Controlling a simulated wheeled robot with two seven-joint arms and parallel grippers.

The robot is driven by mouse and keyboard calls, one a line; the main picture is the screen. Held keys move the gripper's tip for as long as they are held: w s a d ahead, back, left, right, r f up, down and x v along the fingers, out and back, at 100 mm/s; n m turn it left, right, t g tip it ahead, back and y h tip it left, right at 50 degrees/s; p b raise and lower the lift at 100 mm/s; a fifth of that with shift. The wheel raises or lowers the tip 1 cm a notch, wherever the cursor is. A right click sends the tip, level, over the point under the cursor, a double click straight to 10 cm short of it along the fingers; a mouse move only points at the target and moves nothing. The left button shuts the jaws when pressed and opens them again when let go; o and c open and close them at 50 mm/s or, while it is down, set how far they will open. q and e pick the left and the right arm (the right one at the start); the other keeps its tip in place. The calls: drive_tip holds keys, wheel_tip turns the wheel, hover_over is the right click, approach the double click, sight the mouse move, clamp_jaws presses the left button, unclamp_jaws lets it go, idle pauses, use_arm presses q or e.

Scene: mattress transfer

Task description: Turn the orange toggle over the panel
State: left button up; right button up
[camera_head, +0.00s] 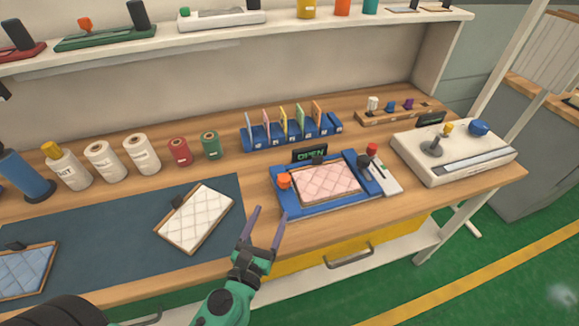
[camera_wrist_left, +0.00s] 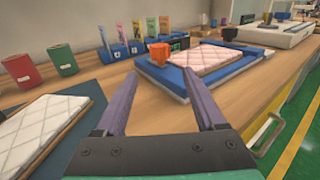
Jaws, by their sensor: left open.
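The orange toggle (camera_head: 284,181) stands at the left side of the blue fixture (camera_head: 292,207), beside the pink quilted panel (camera_head: 325,184) that lies in it. In the left wrist view the orange toggle (camera_wrist_left: 159,52) is upright at the fixture's left edge, apart from my fingers. A small sign (camera_head: 310,154) behind the panel reads OPEN. My left gripper (camera_head: 265,228) is open and empty, in front of and below the toggle; its two purple fingers also show in the left wrist view (camera_wrist_left: 160,95). My right gripper is not in view.
A white quilted panel (camera_head: 196,217) lies on the dark mat (camera_head: 110,222) left of the gripper. Behind stand several spools (camera_head: 141,154) and a blue rack of cards (camera_head: 287,136). A white control box (camera_head: 455,152) is at the right. A red-knobbed lever (camera_head: 372,150) stands right of the panel.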

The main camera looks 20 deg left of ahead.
sight(283, 184)
use_arm(q)
drive_tip(key=shift+w+r+p, duration=0.8)
drive_tip(key=shift+r+p, duration=0.2)
drive_tip(key=shift+p, duration=0.2)
drive_tip(key=shift+w+d+p, duration=0.1)
drive_tip(key=shift+w+p, duration=0.45)
drive_tip(key=shift+w, duration=0.65)
drive_tip(key=w, duration=0.2)
drive_tip(key=w+f+p, duration=0.1)
drive_tip(key=w, duration=0.2)
drive_tip(key=shift+w, duration=0.15)
drive_tip(key=w, duration=0.2)
drive_tip(key=shift+w+f, duration=0.25)
drive_tip(key=shift+w, duration=0.3)
drive_tip(key=shift+d, duration=0.1)
drive_tip(key=shift+c, duration=0.7)
clamp_jaws()
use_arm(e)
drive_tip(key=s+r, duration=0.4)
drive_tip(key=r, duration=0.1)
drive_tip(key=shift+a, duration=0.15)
